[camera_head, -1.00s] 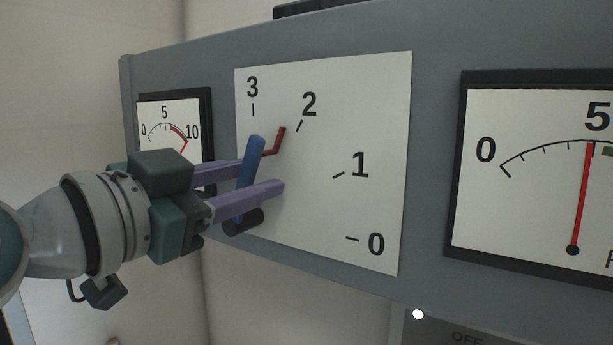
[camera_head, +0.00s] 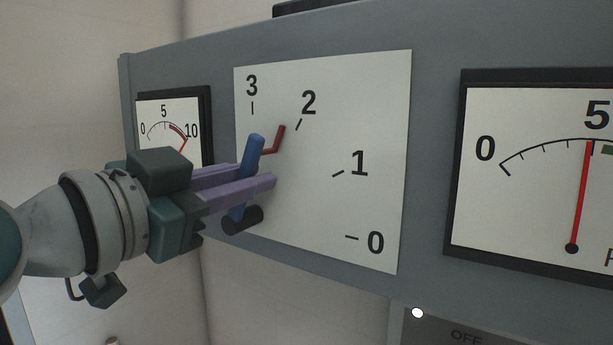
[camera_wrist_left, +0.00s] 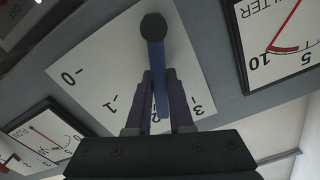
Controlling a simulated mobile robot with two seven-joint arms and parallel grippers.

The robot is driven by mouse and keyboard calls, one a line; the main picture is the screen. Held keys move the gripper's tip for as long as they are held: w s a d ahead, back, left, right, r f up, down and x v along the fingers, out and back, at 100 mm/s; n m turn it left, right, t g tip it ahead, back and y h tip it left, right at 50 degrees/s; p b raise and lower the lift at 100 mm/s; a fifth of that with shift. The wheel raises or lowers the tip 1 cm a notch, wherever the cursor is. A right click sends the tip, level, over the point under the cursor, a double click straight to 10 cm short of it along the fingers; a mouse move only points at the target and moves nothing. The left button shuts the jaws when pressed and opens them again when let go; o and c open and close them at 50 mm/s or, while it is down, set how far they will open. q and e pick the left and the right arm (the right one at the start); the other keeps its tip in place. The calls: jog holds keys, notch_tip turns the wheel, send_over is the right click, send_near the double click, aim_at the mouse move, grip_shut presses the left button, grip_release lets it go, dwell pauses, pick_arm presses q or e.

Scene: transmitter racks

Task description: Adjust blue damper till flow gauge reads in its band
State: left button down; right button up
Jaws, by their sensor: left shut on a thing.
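The blue damper handle (camera_head: 247,168) is a slim bar with a dark knob (camera_head: 243,220) at its lower end. It stands in front of a white plate (camera_head: 310,220) marked 0 to 3 and leans toward the 2–3 side. My left gripper (camera_head: 260,175) is shut on the blue bar, with its purple fingers on either side; the grip also shows in the left wrist view (camera_wrist_left: 160,95). A large gauge (camera_head: 540,200) at the right is cut off by the frame edge. Its red needle stands near 5, just left of a green band's visible start. My right gripper is out of view.
A red bent piece (camera_head: 276,142) sits on the plate between 2 and 3. A smaller 0–10 gauge (camera_head: 172,120) with a red band is left of the plate. A panel marked OFF (camera_head: 465,335) is below. The wall left of the cabinet is bare.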

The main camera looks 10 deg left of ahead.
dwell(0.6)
pick_arm(q)
jog(key=shift+w+a+r+n, duration=0.2)
jog(key=shift+a+n, duration=0.15)
jog(key=shift+n, duration=0.35)
jog(key=shift+w+a+n, duration=0.15)
jog(key=shift+a+n, duration=0.45)
jog(key=shift+n, duration=0.7)
jog(key=c, duration=0.8)
grip_release()
